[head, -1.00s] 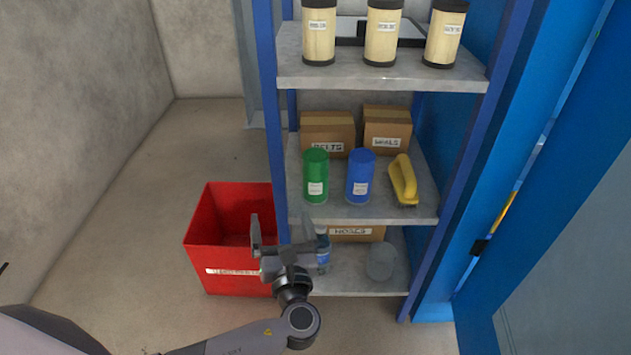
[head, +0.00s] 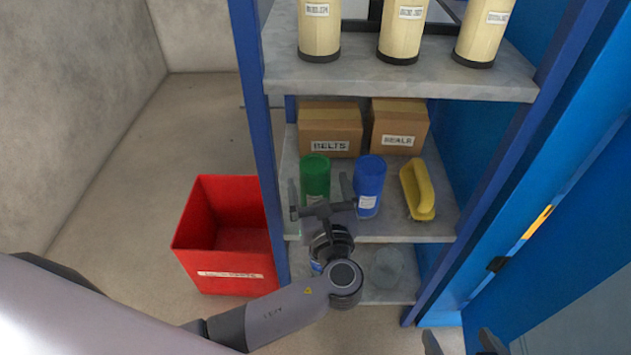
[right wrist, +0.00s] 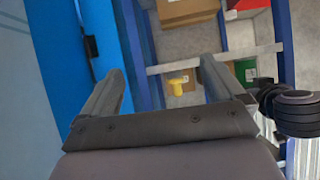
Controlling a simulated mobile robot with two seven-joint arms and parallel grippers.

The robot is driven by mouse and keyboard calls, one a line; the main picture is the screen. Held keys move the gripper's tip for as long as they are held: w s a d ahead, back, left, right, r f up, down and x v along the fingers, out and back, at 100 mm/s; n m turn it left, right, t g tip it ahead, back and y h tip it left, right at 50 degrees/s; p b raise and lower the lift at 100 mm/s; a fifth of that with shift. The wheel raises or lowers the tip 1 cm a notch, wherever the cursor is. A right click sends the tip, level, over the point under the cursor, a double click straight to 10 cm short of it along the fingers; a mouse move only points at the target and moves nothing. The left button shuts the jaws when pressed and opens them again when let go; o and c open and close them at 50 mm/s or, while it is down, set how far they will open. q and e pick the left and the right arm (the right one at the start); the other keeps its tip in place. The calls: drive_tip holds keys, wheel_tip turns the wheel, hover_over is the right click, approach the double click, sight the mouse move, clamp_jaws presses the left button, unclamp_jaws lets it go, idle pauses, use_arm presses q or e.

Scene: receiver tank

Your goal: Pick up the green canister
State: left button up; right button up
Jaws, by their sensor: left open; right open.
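The green canister (head: 315,174) stands upright at the left of the middle shelf (head: 395,229). In the head view my left gripper (head: 320,188) is open at the shelf's front, with one finger on each side of the canister in the picture. The gripper's body covers the canister's lower part. I cannot tell how deep the fingers reach or whether they touch it. My right gripper (head: 460,341) is open and empty at the bottom right. Its fingers also show apart in the right wrist view (right wrist: 160,85).
A blue canister (head: 369,182) stands close to the right of the green one, near the left gripper's right finger. A yellow-handled object (head: 417,188) is further right. Boxes stand behind. A red bin (head: 225,262) is on the floor left of the blue shelf post (head: 262,150).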

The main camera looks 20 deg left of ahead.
use_arm(q)
drive_tip(key=b+x, duration=0.1)
drive_tip(key=x, duration=0.4)
drive_tip(key=shift+w+a, duration=0.1)
drive_tip(key=shift+w, duration=0.05)
drive_tip(key=shift+r, duration=0.15)
drive_tip(key=c, duration=1.4)
